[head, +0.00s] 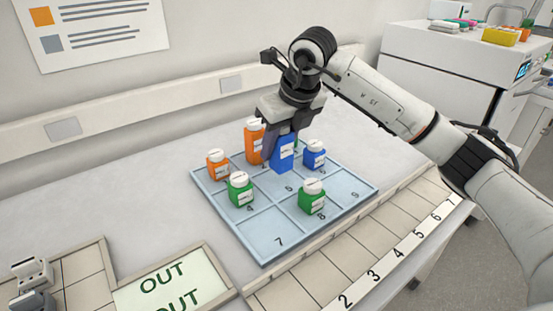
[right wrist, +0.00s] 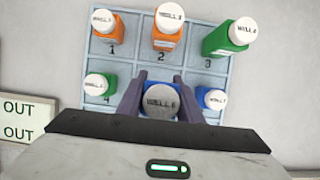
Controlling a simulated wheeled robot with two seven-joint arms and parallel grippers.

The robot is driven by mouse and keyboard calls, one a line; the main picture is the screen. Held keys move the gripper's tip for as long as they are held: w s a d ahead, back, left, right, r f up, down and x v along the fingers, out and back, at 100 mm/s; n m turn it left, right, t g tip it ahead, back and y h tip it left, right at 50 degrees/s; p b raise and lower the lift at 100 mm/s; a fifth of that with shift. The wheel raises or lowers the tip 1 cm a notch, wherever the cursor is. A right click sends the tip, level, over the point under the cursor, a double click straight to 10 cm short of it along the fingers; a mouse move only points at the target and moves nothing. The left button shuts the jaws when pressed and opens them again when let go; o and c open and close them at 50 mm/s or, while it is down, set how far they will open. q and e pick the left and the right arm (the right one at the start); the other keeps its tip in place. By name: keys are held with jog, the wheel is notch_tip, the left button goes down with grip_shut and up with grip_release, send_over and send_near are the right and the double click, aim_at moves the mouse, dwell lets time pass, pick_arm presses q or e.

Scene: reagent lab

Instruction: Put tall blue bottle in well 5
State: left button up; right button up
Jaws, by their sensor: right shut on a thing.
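The tall blue bottle (head: 282,154) stands upright in my right gripper (head: 283,138), which is shut on it. The bottle is at well 5 (head: 290,188) in the middle of the blue numbered tray (head: 262,241). I cannot tell whether its base touches the tray floor. In the right wrist view its white cap (right wrist: 160,101) sits between the two fingers, in the middle column.
Orange bottles (head: 217,164) (head: 254,140) stand in wells 1 and 2. A green bottle (right wrist: 231,38) is in well 3. Short bottles stand close by: green (head: 240,189) in well 4, blue (head: 314,155) in well 6, green (head: 311,197) in well 8. Wells 7 and 9 are empty.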

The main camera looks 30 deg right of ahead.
aim_at(287, 135)
jog(key=shift+f, duration=1.85)
jog(key=o, duration=1)
jog(key=shift+f, duration=0.1)
jog(key=shift+o, duration=0.2)
jog(key=v, duration=1.2)
jog(key=shift+w, duration=0.1)
